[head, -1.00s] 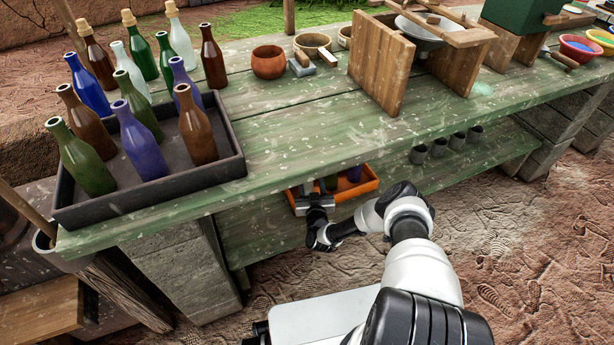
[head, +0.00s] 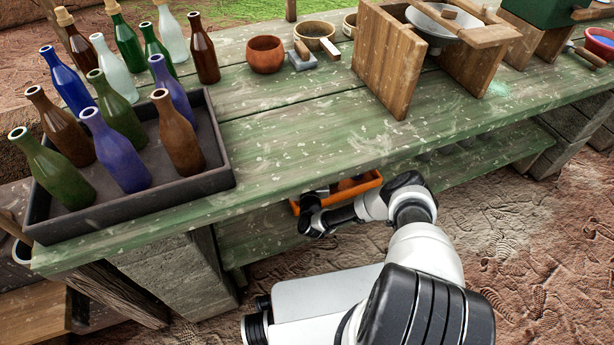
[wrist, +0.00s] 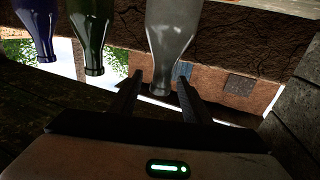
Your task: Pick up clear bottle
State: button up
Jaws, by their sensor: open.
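A clear bottle (wrist: 174,35) shows in the wrist view, its neck pointing down in the picture and lying between the two fingers of my gripper (wrist: 160,82). The fingers are open, one on each side of the neck; I cannot tell whether either touches it. A dark green bottle (wrist: 92,35) and a purple bottle (wrist: 38,25) are to its left. In the head view my gripper and this bottle are hidden under the tabletop edge, by the orange tray (head: 360,186) on the lower shelf.
The green tabletop (head: 300,130) overhangs my arm. A dark tray (head: 130,215) on it holds several coloured bottles, with others behind, including a clear one (head: 115,72). A clay bowl (head: 265,55) and wooden stand (head: 390,60) are further right. The tabletop's front middle is clear.

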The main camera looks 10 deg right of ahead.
jog(key=shift+c, duration=0.5)
jog(key=shift+s, duration=0.1)
grip_shut()
